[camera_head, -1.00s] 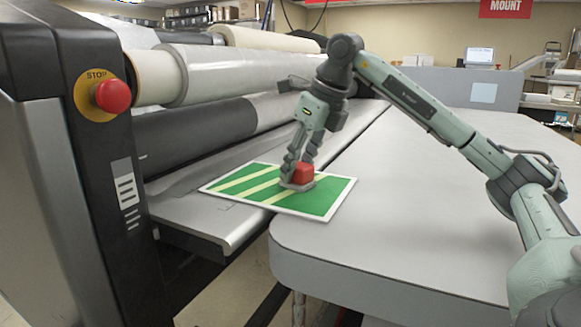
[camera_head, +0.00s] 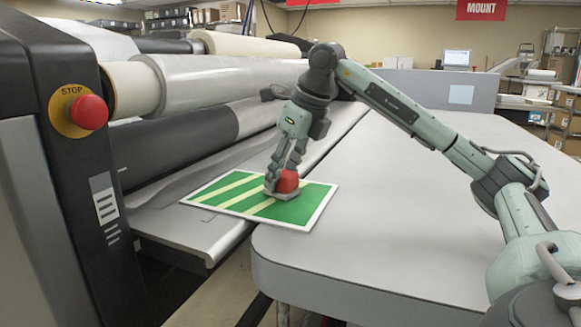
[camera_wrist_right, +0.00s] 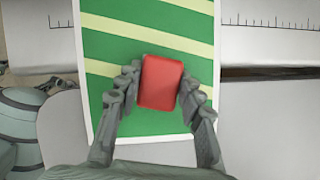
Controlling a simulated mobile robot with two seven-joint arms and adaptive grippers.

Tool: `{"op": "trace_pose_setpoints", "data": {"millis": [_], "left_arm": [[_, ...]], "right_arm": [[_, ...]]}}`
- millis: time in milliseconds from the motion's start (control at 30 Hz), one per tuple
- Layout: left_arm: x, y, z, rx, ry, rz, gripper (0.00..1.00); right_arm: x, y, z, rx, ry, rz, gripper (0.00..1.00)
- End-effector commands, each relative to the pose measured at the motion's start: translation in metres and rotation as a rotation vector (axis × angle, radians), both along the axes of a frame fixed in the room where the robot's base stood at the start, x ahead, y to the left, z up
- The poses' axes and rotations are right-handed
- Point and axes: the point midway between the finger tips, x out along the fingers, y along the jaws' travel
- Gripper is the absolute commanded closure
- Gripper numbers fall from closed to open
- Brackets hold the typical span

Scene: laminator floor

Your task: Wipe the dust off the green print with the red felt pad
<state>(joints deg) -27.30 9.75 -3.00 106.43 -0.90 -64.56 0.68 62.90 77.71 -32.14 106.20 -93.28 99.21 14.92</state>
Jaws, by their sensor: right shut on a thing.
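The green print (camera_head: 308,203) has pale yellow stripes and a white border. It lies across the laminator's metal feed shelf and the edge of the grey table. The red felt pad (camera_head: 289,181) is a small block with a grey base, over the right half of the print. My right gripper (camera_head: 279,184) is shut on the pad from above. In the right wrist view the red pad (camera_wrist_right: 161,82) sits between both fingers, with the green print (camera_wrist_right: 150,122) beneath it. I cannot make out dust on the print. My left gripper is not in view.
The laminator stands at the left with rollers (camera_head: 215,78) and a red stop button (camera_head: 90,112). A gap opens below the print between the feed shelf (camera_head: 190,222) and the grey table (camera_head: 400,220). The table is clear to the right.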

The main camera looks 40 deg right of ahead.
Motion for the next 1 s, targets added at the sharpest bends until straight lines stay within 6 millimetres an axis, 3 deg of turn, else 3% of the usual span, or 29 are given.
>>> {"op": "trace_pose_setpoints", "data": {"millis": [33,433,1000], "left_arm": [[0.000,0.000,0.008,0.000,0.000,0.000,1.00],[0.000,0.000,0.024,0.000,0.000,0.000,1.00],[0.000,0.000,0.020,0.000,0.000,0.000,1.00]], "right_arm": [[0.004,0.002,0.004,0.001,0.000,0.000,0.86],[0.023,0.010,0.003,0.001,0.000,0.002,0.86],[0.059,0.025,-0.004,0.001,-0.002,0.000,0.86]]}}
